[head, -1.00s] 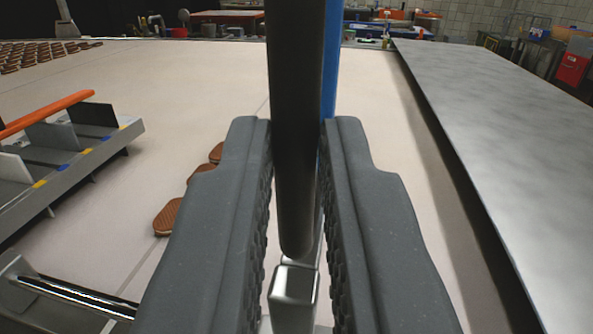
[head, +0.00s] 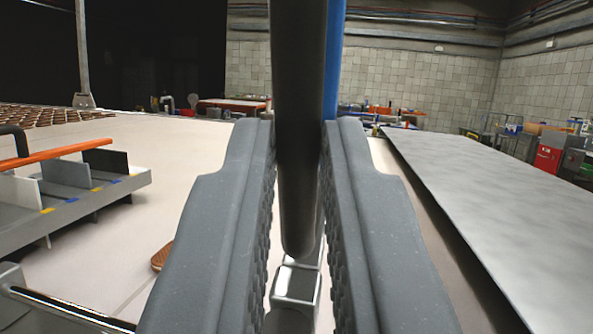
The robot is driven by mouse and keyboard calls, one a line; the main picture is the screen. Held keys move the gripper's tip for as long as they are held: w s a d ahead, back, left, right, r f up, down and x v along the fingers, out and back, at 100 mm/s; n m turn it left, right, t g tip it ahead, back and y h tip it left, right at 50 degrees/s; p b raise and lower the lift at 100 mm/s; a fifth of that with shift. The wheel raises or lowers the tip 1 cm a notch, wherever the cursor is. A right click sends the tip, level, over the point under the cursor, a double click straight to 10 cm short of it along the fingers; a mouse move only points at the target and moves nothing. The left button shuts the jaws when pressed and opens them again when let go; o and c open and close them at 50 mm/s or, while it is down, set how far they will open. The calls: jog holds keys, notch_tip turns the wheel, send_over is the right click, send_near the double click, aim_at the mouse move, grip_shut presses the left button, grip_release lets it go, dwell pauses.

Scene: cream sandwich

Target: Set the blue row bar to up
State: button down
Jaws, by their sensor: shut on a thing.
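My gripper (head: 298,190) fills the middle of the view, its two grey ridged fingers closed around a dark upright handle (head: 299,120). The blue row bar (head: 335,60) shows as a narrow upright strip just behind the handle's right side; most of it is hidden by the handle and the right finger. The handle's lower end hangs between the fingers, just above a shiny metal block (head: 295,283). Where handle and blue bar join is out of view.
At left stands a grey rack (head: 75,210) with upright dividers, blue and yellow marks and an orange bar (head: 55,155). A brown biscuit (head: 161,257) lies on the pale surface. A long grey metal table (head: 470,190) runs along the right. Many biscuits lie far left.

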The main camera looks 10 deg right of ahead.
jog(key=shift+a+f, duration=0.1)
jog(key=shift+f, duration=0.15)
jog(key=c, duration=1.5)
grip_release()
jog(key=shift+s, duration=0.1)
jog(key=shift+o, duration=0.2)
jog(key=shift+r, duration=0.1)
jog(key=b+v, duration=0.8)
jog(key=v, duration=0.5)
jog(key=shift+s+b, duration=0.4)
